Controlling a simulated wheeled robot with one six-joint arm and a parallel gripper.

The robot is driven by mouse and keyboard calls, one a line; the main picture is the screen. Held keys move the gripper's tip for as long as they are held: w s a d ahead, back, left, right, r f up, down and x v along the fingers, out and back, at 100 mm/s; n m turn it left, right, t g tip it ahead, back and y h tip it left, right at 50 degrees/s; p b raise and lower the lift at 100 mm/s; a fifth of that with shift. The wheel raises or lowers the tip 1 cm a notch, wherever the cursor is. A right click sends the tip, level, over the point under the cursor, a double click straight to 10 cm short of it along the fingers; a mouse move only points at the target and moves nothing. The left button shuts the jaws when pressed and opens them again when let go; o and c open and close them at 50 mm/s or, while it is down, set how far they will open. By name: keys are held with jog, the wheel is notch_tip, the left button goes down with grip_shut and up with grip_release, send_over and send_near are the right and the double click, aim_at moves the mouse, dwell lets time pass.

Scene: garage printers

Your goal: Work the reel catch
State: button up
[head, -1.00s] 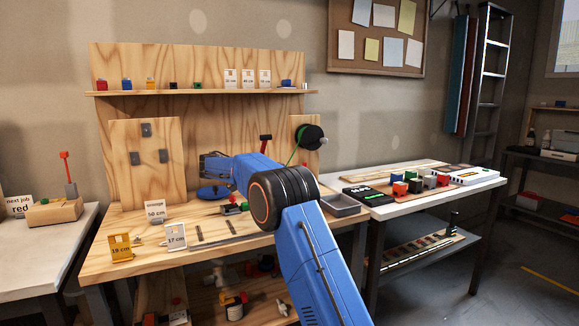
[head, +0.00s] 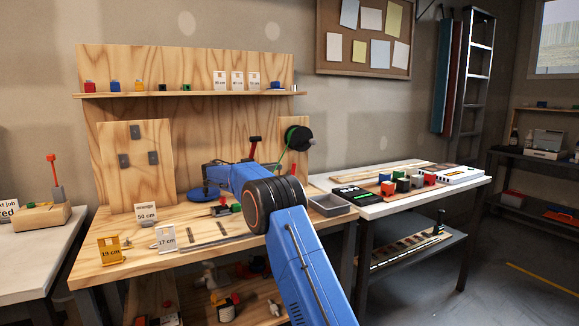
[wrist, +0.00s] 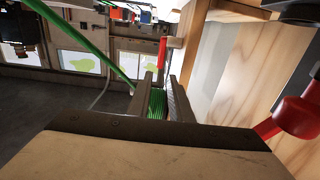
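A black reel (head: 298,138) with green line is mounted on a wooden post at the right end of the workbench. A red lever (head: 293,169) shows low on that post; I cannot tell for sure that it is the catch. In the wrist view my gripper's two fingers (wrist: 160,82) stand apart. Green wound line (wrist: 157,103) shows between them; I cannot tell whether it is touched. An upright red bar (wrist: 162,53) is just past the fingertips. A red knobbed part (wrist: 292,117) is at the right.
A wooden board with grey pads (head: 137,160) stands on the bench (head: 130,270). A grey tray (head: 331,205) sits at the bench's right end. A red-handled tool (head: 254,142) stands behind my arm. A white side table (head: 400,205) holds coloured blocks.

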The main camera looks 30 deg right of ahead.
aim_at(293, 164)
jog(key=d, duration=0.8)
jog(key=shift+w, duration=0.1)
jog(key=shift+c, duration=0.4)
grip_shut()
